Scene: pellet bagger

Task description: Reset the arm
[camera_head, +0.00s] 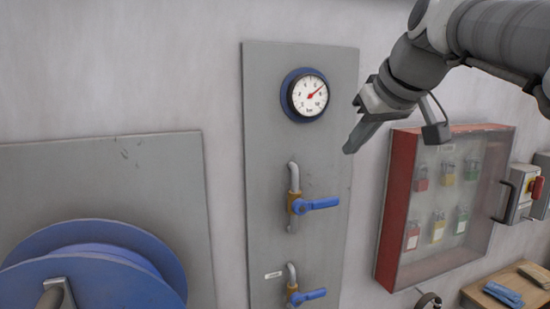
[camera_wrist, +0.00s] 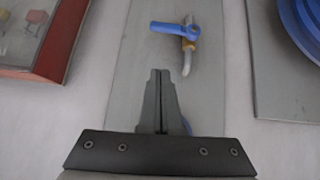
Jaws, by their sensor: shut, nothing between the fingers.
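My gripper (camera_head: 352,147) is in the air in front of the wall, between the grey valve panel and the red lockout cabinet in the head view. Its fingers are shut with nothing between them. In the wrist view my gripper (camera_wrist: 159,74) shows its two fingers pressed together, with the panel (camera_wrist: 125,60) behind them. My arm comes in from the upper right of the head view. The fingers touch nothing that I can see.
The grey panel (camera_head: 262,160) carries a pressure gauge (camera_head: 308,95) and two blue valve handles, upper (camera_head: 318,203) and lower (camera_head: 309,296). The red cabinet (camera_head: 398,200) holds several padlocks. A blue reel (camera_head: 95,275) is at lower left. Gloves (camera_head: 503,294) lie on a wooden surface.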

